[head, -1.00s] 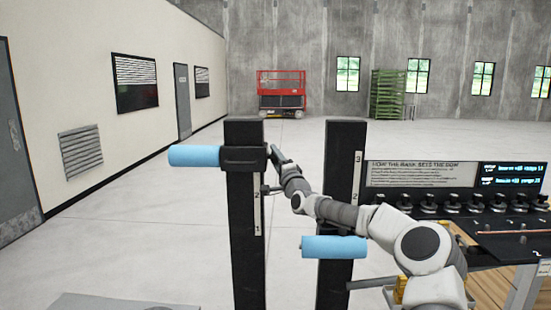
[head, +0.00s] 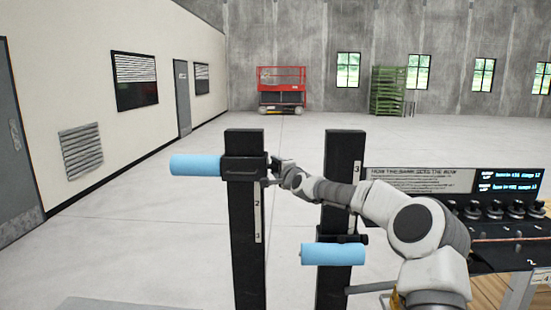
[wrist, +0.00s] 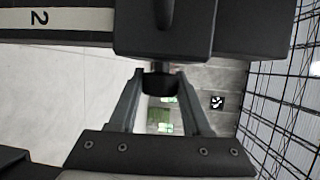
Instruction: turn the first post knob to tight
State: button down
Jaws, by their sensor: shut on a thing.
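Two black upright posts stand in the head view. The left post (head: 248,235) has a black collar (head: 243,169) near its top with a light-blue roller (head: 195,166) sticking out to the left. My gripper (head: 275,173) is at the right side of that collar. In the wrist view, my gripper (wrist: 160,82) has its fingers closed around a small dark knob (wrist: 160,83) under the black collar block (wrist: 163,30). The knob's turning angle is hard to tell. The fingers and arm hide the knob in the head view.
The right post (head: 338,190) carries another light-blue roller (head: 333,254) lower down. A dark bench panel (head: 500,240) with several knobs and displays stands at the right. A red lift (head: 281,90) and a green rack (head: 388,90) are far back. The floor between is clear.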

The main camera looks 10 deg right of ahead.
jog(key=g+p, duration=0.1)
jog(key=p, duration=0.1)
jog(key=r+m+g+p, duration=0.1)
jog(key=g+p, duration=0.1)
jog(key=shift+a+r, duration=0.1)
jog(key=shift+f+m+g+p, duration=0.2)
jog(key=shift+m+g+p, duration=0.15)
jog(key=shift+g, duration=0.55)
jog(key=shift+w+g, duration=0.1)
jog(key=shift+g, duration=0.5)
jog(key=shift+m+g, duration=0.35)
jog(key=shift+g, duration=0.15)
jog(key=c, duration=0.6)
grip_release()
jog(key=shift+o, duration=1.2)
jog(key=shift+f, duration=0.15)
